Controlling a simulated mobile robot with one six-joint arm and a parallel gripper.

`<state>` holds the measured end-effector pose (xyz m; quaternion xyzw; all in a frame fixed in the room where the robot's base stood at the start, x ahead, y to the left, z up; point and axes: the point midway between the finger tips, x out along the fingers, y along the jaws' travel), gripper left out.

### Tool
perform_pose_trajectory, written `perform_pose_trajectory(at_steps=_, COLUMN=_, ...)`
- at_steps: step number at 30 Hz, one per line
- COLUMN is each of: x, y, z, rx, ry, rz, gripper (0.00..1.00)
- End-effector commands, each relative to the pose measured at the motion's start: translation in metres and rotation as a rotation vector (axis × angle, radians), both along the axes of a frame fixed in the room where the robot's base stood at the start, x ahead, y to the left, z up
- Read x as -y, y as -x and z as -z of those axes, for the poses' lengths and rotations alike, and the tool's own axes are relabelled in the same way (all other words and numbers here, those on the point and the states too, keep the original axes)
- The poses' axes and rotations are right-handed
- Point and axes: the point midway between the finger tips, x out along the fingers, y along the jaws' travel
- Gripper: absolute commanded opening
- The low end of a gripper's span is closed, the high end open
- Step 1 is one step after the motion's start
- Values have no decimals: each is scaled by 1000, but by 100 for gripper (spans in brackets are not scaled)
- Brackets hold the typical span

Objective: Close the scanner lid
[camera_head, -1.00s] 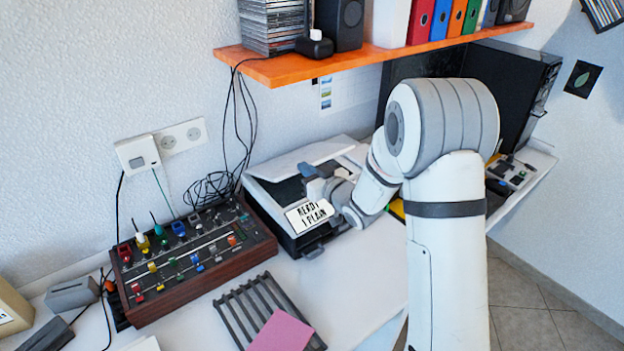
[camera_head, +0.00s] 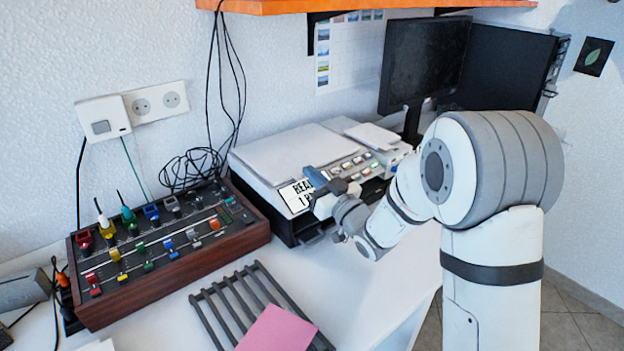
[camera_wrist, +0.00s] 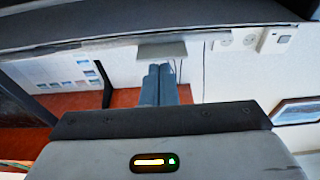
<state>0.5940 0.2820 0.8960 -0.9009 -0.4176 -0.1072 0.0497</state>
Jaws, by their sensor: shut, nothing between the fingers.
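The scanner (camera_head: 290,228) stands on the desk against the wall in the head view, with a dark body and a white label sign on its front. Its white lid (camera_head: 283,152) lies flat over the top, with no gap that I can see. My gripper (camera_head: 312,178) is at the front right of the scanner, by the label and button panel, and partly hides both. I cannot tell whether it touches the scanner. In the wrist view its two grey fingers (camera_wrist: 160,84) are together, with nothing between them.
A mixer panel (camera_head: 165,250) with coloured knobs stands left of the scanner. A grey rack (camera_head: 245,295) and a pink sheet (camera_head: 278,330) lie in front. An orange shelf (camera_head: 370,4) hangs above. Monitors (camera_head: 425,65) stand behind at the right. Cables (camera_head: 195,168) hang at the wall.

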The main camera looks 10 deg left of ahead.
Motion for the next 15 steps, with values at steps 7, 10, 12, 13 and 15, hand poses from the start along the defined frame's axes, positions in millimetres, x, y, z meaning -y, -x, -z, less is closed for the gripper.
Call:
perform_pose_trajectory(at_steps=7, x=-5, y=4, z=12, rx=-2, ry=1, rz=-11, gripper=0)
perform_pose_trajectory(at_steps=10, x=-7, y=5, z=14, rx=-5, ry=3, rz=-14, gripper=0)
perform_pose_trajectory(at_steps=12, x=-7, y=5, z=16, rx=-6, ry=4, rz=-15, gripper=0)
perform_pose_trajectory(at_steps=13, x=-7, y=5, z=16, rx=-7, ry=4, rz=-15, gripper=0)
perform_pose_trajectory(at_steps=15, x=-7, y=5, z=17, rx=-9, ry=6, rz=-16, gripper=0)
